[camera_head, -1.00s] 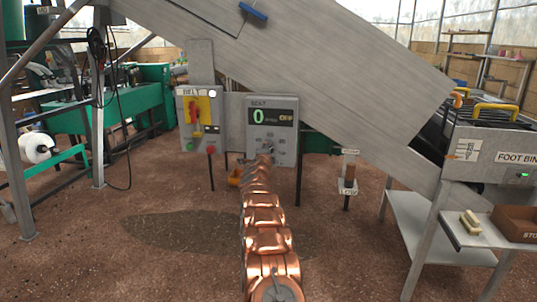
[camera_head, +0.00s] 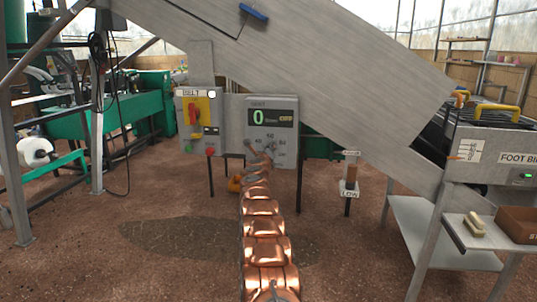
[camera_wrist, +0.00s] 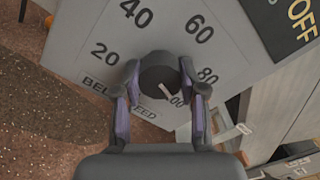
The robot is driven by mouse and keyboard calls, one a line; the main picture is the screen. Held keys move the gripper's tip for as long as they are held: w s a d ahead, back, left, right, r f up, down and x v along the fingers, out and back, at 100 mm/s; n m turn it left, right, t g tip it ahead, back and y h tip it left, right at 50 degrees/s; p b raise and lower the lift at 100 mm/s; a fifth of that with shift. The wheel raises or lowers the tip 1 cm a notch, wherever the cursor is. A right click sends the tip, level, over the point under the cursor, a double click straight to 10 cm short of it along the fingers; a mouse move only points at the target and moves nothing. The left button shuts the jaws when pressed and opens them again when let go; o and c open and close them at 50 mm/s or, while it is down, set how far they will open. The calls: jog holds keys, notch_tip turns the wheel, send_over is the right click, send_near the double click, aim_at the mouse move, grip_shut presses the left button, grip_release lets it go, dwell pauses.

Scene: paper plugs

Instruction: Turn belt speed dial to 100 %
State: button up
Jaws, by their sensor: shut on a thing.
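The belt speed dial (camera_wrist: 158,76) is a round dark knob on a grey panel. The wrist view shows its scale marked 20, 40, 60 and 80, with a partly hidden "00" mark at lower right. The knob's pale pointer slants down-right toward that mark. My gripper (camera_wrist: 160,92) has one finger on each side of the knob and is shut on it. In the head view, my gripper (camera_head: 258,156) is at the lower part of the grey panel (camera_head: 287,134) and covers much of the dial. The panel's display (camera_head: 271,117) reads 0 and OFF.
Left of the panel is a BELT box (camera_head: 199,120) with a red handle on a yellow plate and small buttons below. A sloping grey conveyor (camera_head: 330,90) hangs above.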

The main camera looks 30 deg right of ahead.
jog(key=shift+m+b, duration=0.35)
jog(key=shift+m, duration=1.25)
jog(key=o, duration=1.1)
jog(key=shift+o, duration=0.2)
jog(key=shift+a+r, duration=0.1)
jog(key=shift+a, duration=0.05)
jog(key=v, duration=0.7)
jog(key=shift+s, duration=0.15)
